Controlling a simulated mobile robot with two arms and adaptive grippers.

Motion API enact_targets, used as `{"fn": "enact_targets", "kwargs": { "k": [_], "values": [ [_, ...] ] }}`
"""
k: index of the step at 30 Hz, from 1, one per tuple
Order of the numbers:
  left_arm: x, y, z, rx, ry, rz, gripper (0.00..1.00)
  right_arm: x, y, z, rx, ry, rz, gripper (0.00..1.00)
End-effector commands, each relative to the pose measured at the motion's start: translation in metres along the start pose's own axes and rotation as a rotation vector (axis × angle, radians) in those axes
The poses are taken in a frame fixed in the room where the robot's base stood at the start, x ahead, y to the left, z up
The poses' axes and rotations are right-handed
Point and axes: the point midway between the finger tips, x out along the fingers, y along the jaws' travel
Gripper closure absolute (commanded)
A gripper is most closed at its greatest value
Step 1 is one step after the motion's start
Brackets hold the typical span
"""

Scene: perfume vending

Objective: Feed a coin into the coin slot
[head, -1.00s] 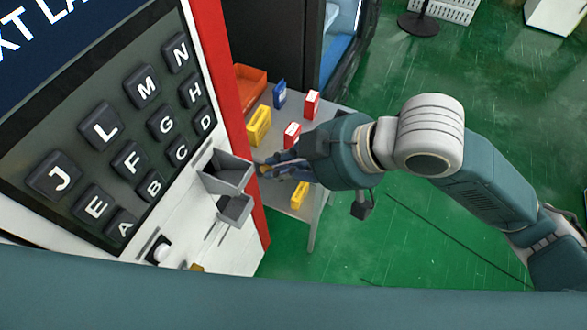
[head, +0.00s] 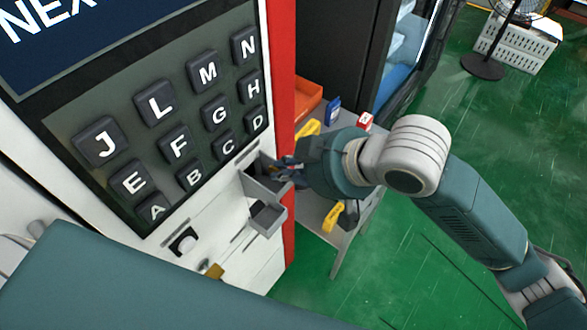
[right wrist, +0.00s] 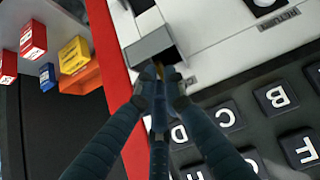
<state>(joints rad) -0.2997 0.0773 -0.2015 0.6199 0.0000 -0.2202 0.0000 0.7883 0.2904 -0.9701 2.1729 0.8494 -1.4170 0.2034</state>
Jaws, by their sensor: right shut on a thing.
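My right gripper (head: 287,168) is at the upper grey open box (head: 262,182) on the vending machine's white front panel. In the right wrist view its fingertips (right wrist: 161,78) are close together at the mouth of that box (right wrist: 148,47). They are shut on a small gold-coloured coin (right wrist: 159,67), of which only a sliver shows. The dark opening of the box lies just beyond the fingertips. I cannot tell which opening is the coin slot, or whether the coin touches it. My left gripper is not in view.
The lettered keypad (head: 170,140) is left of the boxes. A second grey box (head: 268,217) and a brass-coloured piece (head: 215,271) sit lower on the panel. A table (head: 352,246) with an orange tray (head: 308,98) and small coloured boxes stands beside the red machine edge (head: 281,70).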

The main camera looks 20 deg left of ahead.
Motion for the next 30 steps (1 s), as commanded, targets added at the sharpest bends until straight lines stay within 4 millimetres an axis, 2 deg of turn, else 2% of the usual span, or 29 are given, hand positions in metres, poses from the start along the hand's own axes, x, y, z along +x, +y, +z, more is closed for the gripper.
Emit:
{"fn": "enact_targets", "kwargs": {
  "k": [6, 14, 15, 18, 30],
  "values": [
    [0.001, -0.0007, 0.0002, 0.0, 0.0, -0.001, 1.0, 0.0077, -0.0003, -0.0001, 0.0, 0.001, -0.001, 1.0],
    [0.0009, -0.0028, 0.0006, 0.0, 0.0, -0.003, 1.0, 0.0084, -0.0003, -0.0001, 0.0, 0.001, -0.001, 1.0],
    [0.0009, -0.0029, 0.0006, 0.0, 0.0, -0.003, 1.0, 0.0084, -0.0003, 0.0, 0.0, 0.001, -0.001, 0.89],
    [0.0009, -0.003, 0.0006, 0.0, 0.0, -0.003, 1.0, 0.0083, -0.0003, 0.0, 0.0, 0.001, -0.001, 0.69],
    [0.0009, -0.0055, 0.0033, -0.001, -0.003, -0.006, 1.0, 0.0041, 0.0004, 0.0005, 0.0, 0.0, 0.001, 0.69]
  ]
}}
